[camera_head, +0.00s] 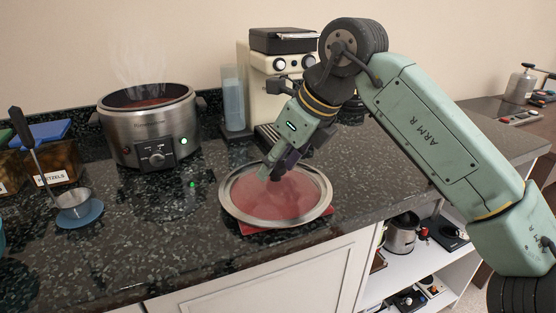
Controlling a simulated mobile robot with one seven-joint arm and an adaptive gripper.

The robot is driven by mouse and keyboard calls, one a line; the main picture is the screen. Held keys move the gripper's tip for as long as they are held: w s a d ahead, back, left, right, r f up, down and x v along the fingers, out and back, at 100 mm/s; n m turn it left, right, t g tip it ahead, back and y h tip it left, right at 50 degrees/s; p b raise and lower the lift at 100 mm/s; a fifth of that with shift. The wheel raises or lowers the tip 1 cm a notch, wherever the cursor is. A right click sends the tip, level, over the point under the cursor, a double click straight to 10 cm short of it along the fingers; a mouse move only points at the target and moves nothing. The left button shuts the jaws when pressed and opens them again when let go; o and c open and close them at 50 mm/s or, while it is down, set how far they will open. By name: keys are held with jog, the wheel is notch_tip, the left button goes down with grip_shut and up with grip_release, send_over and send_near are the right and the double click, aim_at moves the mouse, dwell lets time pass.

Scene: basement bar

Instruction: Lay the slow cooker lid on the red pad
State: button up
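The slow cooker lid (300,201) is a round, clear disc with a steel rim, at the counter's front edge in the head view. It lies level over the red pad (287,229), whose red shows through the glass and whose front edge sticks out below the rim. I cannot tell whether a small gap is left between them. My gripper (269,176) points down at the lid's middle, where the knob is hidden by the dark fingers. Whether the fingers are closed on it is not clear. The slow cooker (150,127) stands uncovered and steaming at the back left.
A cream coffee machine (257,80) and a blue-tinted clear container (234,98) stand behind the lid. A ladle (72,198) rests on a blue round rest at the left, near the pretzel jar (55,160).

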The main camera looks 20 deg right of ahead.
jog(key=shift+o, duration=0.6)
jog(key=shift+s+d+r, duration=0.1)
jog(key=shift+r, duration=0.4)
jog(key=v, duration=1.1)
jog(key=shift+s+r, duration=0.15)
